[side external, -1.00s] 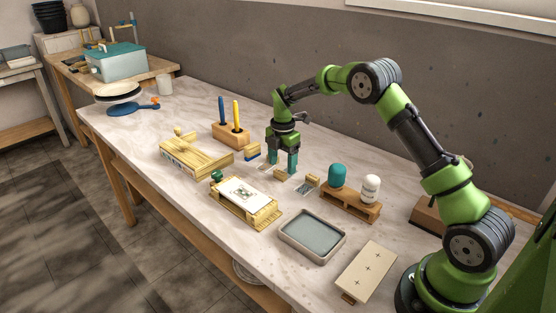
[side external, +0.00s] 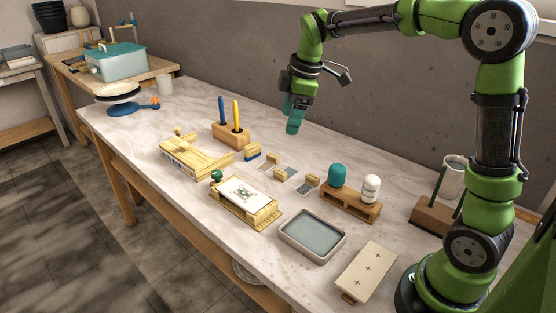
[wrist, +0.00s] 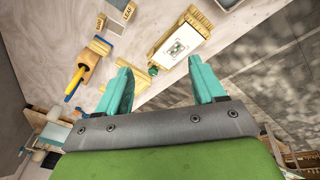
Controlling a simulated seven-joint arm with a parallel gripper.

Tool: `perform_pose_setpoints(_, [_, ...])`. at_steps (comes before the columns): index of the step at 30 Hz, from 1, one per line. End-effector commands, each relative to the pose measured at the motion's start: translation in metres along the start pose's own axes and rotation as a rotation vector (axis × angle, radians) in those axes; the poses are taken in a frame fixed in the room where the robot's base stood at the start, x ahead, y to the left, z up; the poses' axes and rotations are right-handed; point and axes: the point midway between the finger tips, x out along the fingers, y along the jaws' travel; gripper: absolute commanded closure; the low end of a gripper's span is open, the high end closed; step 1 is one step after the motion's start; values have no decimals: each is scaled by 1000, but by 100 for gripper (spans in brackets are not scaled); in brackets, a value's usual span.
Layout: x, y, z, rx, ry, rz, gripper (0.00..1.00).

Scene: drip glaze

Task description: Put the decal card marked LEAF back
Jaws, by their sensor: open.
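A small wooden block marked LEAF (wrist: 128,11) shows at the top of the wrist view, beside a grey flat piece (wrist: 115,28). In the side view, small wooden blocks (side external: 278,175) and grey flat pieces (side external: 304,189) lie mid-table. A white sheet with a dark print (side external: 243,192) lies on the wooden press-like frame (side external: 262,220); the sheet also shows in the wrist view (wrist: 181,47). I cannot tell which piece is the LEAF card. My gripper (side external: 293,125) is open and empty, raised above the back of the table, apart from these pieces.
A wooden holder (side external: 229,138) with blue and yellow tools stands behind the pieces. A stand (side external: 351,205) with teal and white bottles is right of them. A grey tray (side external: 312,236) and a board with crosses (side external: 367,270) lie at front right.

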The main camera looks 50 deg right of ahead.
Motion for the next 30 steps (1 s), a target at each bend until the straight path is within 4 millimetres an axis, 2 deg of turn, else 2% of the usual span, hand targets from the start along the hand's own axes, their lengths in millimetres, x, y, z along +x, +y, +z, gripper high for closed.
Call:
perform_pose_setpoints(1, [-18, -22, 3, 104, 38, 25, 31])
perform_pose_setpoints(6, [-49, -90, 20, 497, 173, 57, 31])
perform_pose_setpoints(12, [-55, -158, 48, 914, 330, 25, 31])
perform_pose_setpoints(15, [-51, -179, 59, 1057, 383, -2, 31])
perform_pose_setpoints(21, [-45, -195, 68, 1185, 425, -33, 31])
perform_pose_setpoints(30, [-45, -195, 68, 1192, 424, -35, 31])
